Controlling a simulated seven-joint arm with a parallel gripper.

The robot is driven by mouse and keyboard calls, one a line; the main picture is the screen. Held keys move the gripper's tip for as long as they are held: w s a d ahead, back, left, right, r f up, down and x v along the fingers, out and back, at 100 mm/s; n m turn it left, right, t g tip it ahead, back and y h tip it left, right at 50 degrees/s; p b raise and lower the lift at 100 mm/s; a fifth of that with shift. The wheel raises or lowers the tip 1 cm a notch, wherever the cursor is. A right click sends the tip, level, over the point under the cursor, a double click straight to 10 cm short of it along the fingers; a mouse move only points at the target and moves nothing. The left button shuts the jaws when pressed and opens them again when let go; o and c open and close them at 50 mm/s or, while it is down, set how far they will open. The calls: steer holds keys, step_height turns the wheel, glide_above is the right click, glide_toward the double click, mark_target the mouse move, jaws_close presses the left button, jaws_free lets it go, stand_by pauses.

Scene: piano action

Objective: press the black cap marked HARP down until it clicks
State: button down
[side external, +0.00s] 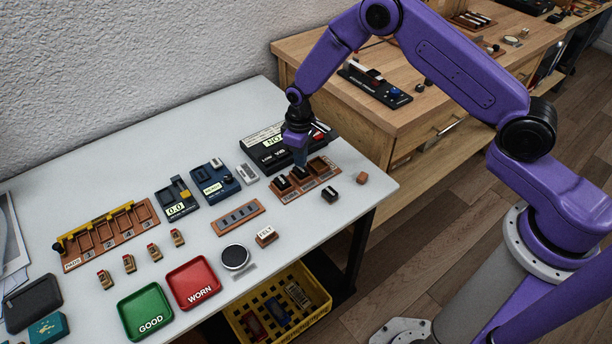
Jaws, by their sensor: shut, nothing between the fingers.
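My gripper (300,161) is shut and empty, pointing down over the brown board (291,196) at the right of the white table. Black caps (282,183) sit along this board, with pale lettering on its front edge. The lettering is too small to read, so I cannot tell which cap is marked HARP. The fingertips are close above the caps near the middle of the board; whether they touch one is unclear. A loose dark block (331,194) lies just right of the board. My gripper hides part of the board's back.
A black device with a lit display (272,141) stands right behind the board. A small brown block (362,178) lies near the right table edge. A FELT block (266,237) and a slotted brown strip (238,217) lie to the front left. Bare table lies between them.

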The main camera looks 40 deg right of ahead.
steer(key=shift+f, duration=0.95)
stand_by(1.0)
steer(key=shift+r, duration=0.1)
steer(key=shift+r, duration=3.45)
steer(key=s+a+r+n, duration=0.2)
steer(key=s+r+n, duration=0.1)
steer(key=s+r, duration=1.25)
steer(key=s+d+r+n, duration=0.1)
steer(key=s+d, duration=0.4)
steer(key=s, duration=0.6)
steer(key=s+d+r+n, duration=0.2)
steer(key=s+d, duration=0.3)
steer(key=s, duration=0.6)
steer(key=shift+d+r+n, duration=0.25)
steer(key=shift+r+n, duration=0.05)
steer(key=shift+r, duration=0.1)
